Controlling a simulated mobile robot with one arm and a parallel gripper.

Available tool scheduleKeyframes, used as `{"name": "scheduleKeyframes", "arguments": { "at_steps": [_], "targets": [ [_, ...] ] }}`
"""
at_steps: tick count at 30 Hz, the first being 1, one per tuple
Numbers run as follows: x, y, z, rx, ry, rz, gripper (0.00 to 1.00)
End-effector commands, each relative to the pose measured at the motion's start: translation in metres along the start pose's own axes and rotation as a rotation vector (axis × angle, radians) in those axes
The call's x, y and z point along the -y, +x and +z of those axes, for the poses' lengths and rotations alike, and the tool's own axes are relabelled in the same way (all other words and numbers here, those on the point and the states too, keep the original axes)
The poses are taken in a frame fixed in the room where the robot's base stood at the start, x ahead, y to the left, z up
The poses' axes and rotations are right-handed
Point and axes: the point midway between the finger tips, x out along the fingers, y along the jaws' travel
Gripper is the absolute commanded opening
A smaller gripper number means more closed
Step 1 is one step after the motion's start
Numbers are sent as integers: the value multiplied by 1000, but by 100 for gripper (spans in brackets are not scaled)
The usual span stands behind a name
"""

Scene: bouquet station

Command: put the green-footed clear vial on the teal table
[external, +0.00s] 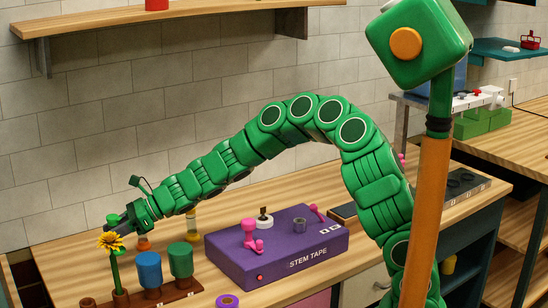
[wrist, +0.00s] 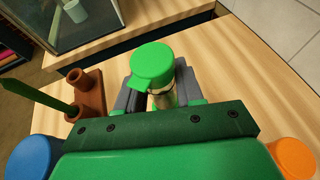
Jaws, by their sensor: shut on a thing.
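My gripper (external: 116,226) is at the far left over the wooden workbench, shut on the green-footed clear vial. In the wrist view the vial's green round end (wrist: 152,62), with a small tab, faces the camera between the jaws. Only a little of its pale, see-through body shows below that end. The green end also shows above the jaws in the external view (external: 113,217). The teal table (external: 488,47) is at the far upper right, well away from my gripper, with a white thing and a red thing on it.
A brown rack (external: 180,288) with a yellow flower, a blue cup (external: 149,268) and a green cup (external: 181,260) stands near my gripper. A wooden shelf (external: 170,14) hangs above.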

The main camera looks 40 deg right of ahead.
Motion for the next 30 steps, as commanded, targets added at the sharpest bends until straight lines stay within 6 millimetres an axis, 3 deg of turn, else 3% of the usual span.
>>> {"name": "scheduleKeyframes", "arguments": {
  "at_steps": [6, 17, 24, 30],
  "targets": [
    [10, 17, -11, 0, -1, -3, 0],
    [16, 29, -20, -1, -1, -2, 0],
    [15, 40, -46, 1, 1, -1, 0],
    [16, 40, -47, 1, 0, -2, 0]
  ]
}}
